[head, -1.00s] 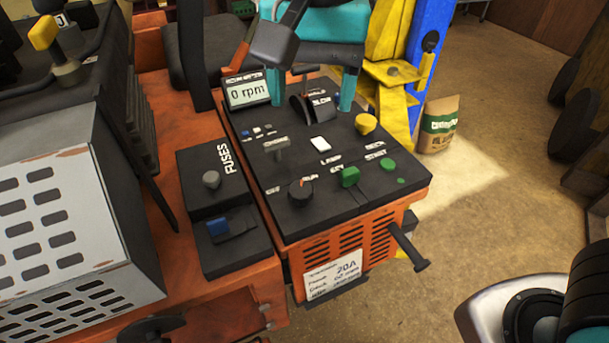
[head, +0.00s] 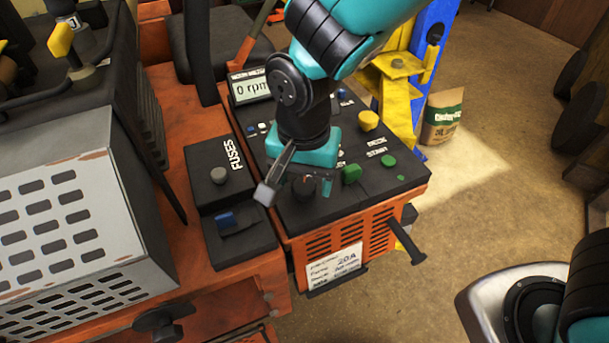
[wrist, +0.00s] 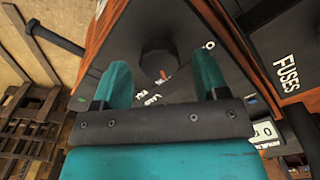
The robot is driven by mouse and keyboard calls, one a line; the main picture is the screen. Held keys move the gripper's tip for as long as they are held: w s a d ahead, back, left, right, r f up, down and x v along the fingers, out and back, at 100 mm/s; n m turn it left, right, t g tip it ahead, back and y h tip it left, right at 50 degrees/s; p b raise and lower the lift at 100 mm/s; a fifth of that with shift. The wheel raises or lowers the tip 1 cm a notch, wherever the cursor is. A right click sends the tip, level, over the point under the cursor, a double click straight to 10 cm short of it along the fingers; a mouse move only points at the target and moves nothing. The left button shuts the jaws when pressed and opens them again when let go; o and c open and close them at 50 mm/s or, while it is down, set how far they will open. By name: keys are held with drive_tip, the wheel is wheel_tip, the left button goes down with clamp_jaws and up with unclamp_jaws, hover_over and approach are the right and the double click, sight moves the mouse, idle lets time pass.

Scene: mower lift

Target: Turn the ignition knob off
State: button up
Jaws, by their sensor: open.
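The ignition knob (head: 303,188) is a round black knob on the front part of the dark control panel (head: 400,178). In the wrist view the dark knob (wrist: 158,58) stands ahead, between and beyond my fingers, with an orange pointer mark near it. My gripper (head: 296,184) is low over the panel with its fingers spread on either side of the knob, which partly hides it. In the wrist view my gripper (wrist: 163,82) is open and holds nothing. I cannot tell whether a finger touches the knob.
A yellow knob (head: 369,120) is farther back. The fuse box (head: 219,175), with grey and blue controls, is on the left. A black handle (head: 406,243) juts from the panel's front.

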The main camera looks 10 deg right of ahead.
drive_tip(key=shift+f, duration=0.55)
drive_tip(key=c, duration=0.9)
drive_tip(key=shift+n, duration=0.3)
drive_tip(key=n, duration=1.1)
drive_tip(key=shift+n, duration=0.4)
